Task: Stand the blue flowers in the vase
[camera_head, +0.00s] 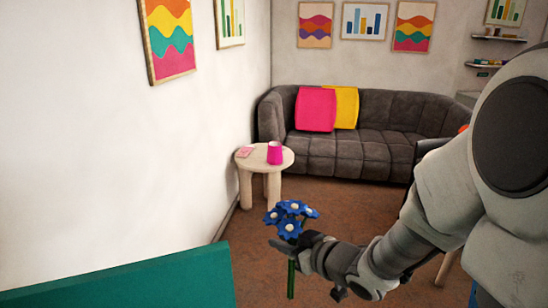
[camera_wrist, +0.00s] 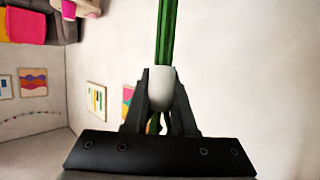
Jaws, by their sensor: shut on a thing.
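The blue flowers (camera_head: 290,214) are a small bunch of blue blooms with pale centres on green stems. My gripper (camera_head: 297,246) is shut on the stems, and the bunch is held upright in the air, blooms above the fingers and stems below. In the wrist view the green stems (camera_wrist: 166,32) run up from my gripper (camera_wrist: 161,92); the blooms are not seen there. A pink, open-topped vessel, which looks like the vase (camera_head: 275,153), stands upright on a small round side table (camera_head: 262,165), behind and apart from the flowers.
A pink flat item (camera_head: 244,152) lies on the side table left of the vessel. A grey sofa (camera_head: 375,140) with cushions stands behind. A green panel edge (camera_head: 130,280) is at the lower left, beside the white wall. Brown floor between the flowers and the table is clear.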

